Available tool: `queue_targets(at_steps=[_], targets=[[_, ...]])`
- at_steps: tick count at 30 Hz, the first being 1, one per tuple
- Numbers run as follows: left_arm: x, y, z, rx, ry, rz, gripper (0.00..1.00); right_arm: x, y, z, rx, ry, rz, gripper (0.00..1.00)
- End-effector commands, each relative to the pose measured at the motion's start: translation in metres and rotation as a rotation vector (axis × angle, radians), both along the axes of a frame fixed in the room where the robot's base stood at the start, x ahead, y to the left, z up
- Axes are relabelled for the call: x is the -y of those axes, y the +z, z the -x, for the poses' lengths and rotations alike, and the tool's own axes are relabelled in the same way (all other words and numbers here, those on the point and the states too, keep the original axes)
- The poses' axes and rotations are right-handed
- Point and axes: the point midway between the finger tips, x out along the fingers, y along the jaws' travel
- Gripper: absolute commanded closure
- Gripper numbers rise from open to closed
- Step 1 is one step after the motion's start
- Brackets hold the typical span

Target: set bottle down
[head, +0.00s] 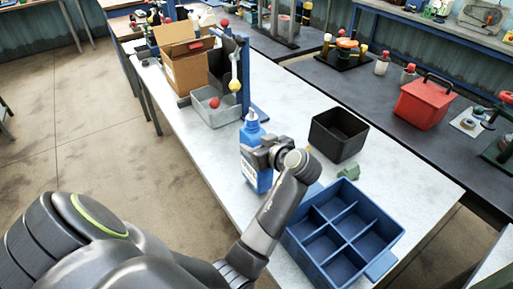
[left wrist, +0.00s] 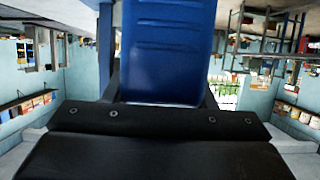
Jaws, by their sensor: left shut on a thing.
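A blue bottle (head: 251,132) with a pale cap and a white label stands upright on or just above the light worktable; I cannot tell which. My left gripper (head: 254,158) is shut around the bottle's body, and the wrist hides part of it. In the left wrist view the blue bottle (left wrist: 165,50) fills the space between the two dark fingers (left wrist: 162,85). My right gripper is not in view.
A blue divided crate (head: 388,232) is near the front of the worktable (head: 215,150). A black open bin (head: 338,133) stands right of the bottle. A grey bin (head: 213,110) and a cardboard box (head: 187,65) are behind. Clear tabletop lies left of the bottle.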

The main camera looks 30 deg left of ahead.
Motion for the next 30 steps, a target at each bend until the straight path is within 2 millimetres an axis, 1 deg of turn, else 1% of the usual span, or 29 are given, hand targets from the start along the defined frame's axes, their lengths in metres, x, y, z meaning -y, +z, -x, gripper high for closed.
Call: queue_targets(at_steps=[3,6,13,17,18,22,30], targets=[[0.000,-0.010,0.000,0.003,-0.001,-0.003,1.00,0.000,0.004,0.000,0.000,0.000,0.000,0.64],[0.000,-0.015,0.000,0.005,-0.001,-0.003,1.00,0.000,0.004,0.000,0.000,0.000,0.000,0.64],[0.000,-0.015,-0.001,0.006,0.000,-0.003,1.00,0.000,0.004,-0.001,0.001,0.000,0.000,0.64],[0.000,-0.019,-0.001,0.006,0.000,-0.003,1.00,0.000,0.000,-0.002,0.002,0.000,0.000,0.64],[0.000,-0.020,0.000,0.000,-0.001,0.000,0.44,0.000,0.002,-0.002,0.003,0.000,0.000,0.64],[0.000,-0.020,0.000,0.000,0.000,0.000,0.27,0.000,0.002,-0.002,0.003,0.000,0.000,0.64],[0.000,-0.019,0.000,0.000,0.000,0.000,0.27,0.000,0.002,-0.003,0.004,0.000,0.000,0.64]])
